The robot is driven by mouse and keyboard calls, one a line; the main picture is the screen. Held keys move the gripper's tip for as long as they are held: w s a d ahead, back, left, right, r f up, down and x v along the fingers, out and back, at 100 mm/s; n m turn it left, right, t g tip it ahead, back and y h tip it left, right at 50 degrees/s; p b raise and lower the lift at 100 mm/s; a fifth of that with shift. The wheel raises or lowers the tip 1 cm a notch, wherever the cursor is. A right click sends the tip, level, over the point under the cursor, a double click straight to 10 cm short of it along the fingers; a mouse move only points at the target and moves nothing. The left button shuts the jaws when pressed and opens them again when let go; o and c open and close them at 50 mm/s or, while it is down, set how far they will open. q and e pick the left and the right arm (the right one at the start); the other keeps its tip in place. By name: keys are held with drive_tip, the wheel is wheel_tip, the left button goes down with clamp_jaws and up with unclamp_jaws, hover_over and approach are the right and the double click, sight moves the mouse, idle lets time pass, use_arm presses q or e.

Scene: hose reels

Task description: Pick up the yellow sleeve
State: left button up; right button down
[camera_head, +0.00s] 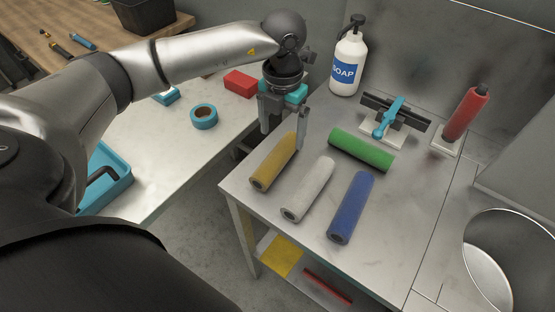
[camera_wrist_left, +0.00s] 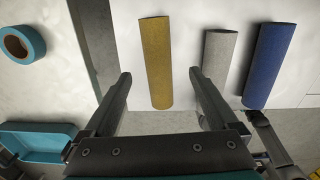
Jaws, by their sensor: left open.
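The yellow sleeve (camera_head: 275,163) lies on the metal table at its left side, tilted in the head view. In the left wrist view the yellow sleeve (camera_wrist_left: 157,62) shows between and beyond my two fingers. My left gripper (camera_head: 283,142) is open and above the sleeve's far end; its fingers do not visibly touch it.
A white sleeve (camera_head: 309,190), a blue sleeve (camera_head: 351,208) and a green sleeve (camera_head: 361,150) lie close by on the table. A soap bottle (camera_head: 347,65) stands behind. A round basin (camera_head: 500,255) is at the right.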

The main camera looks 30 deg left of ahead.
sight(279, 150)
use_arm(q)
drive_tip(key=f, duration=0.6)
drive_tip(key=shift+s+a+f+b, duration=0.2)
drive_tip(key=shift+f+b, duration=0.15)
drive_tip(key=shift+b, duration=0.05)
clamp_jaws()
idle(0.4)
